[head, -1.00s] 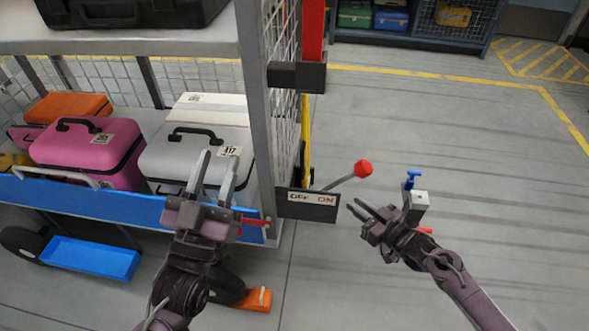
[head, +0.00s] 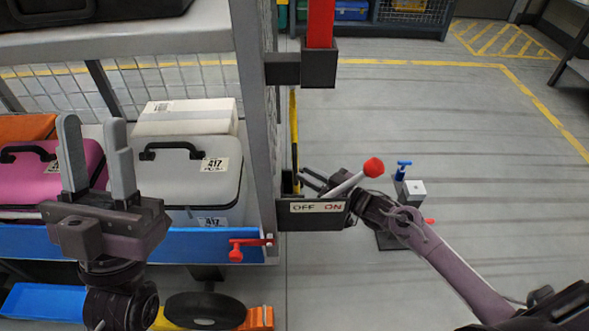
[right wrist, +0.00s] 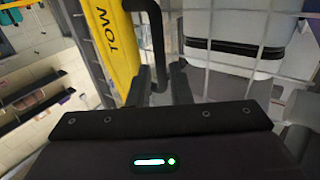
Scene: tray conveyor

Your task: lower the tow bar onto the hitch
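The yellow tow bar (head: 294,135) stands upright at the cart's end, mostly hidden in the head view. In the right wrist view it is a yellow bar marked TOW (right wrist: 115,40), with a black handle (right wrist: 157,30) beside it. My right gripper (head: 304,180) is open at the tow bar; its fingers (right wrist: 158,68) are either side of the handle's lower end. I cannot tell if they touch it. What looks like the hitch, a grey block (head: 415,187) with a blue pin (head: 402,168), stands right, partly behind my right arm. My left gripper (head: 92,122) is open and empty before the suitcases.
A red-knobbed lever (head: 373,167) rises from an OFF/ON box (head: 312,213) close to my right gripper. A small red handle (head: 236,252) sticks out at the cart's corner. Suitcases (head: 185,180) fill the cart shelf. The floor beyond the hitch is clear.

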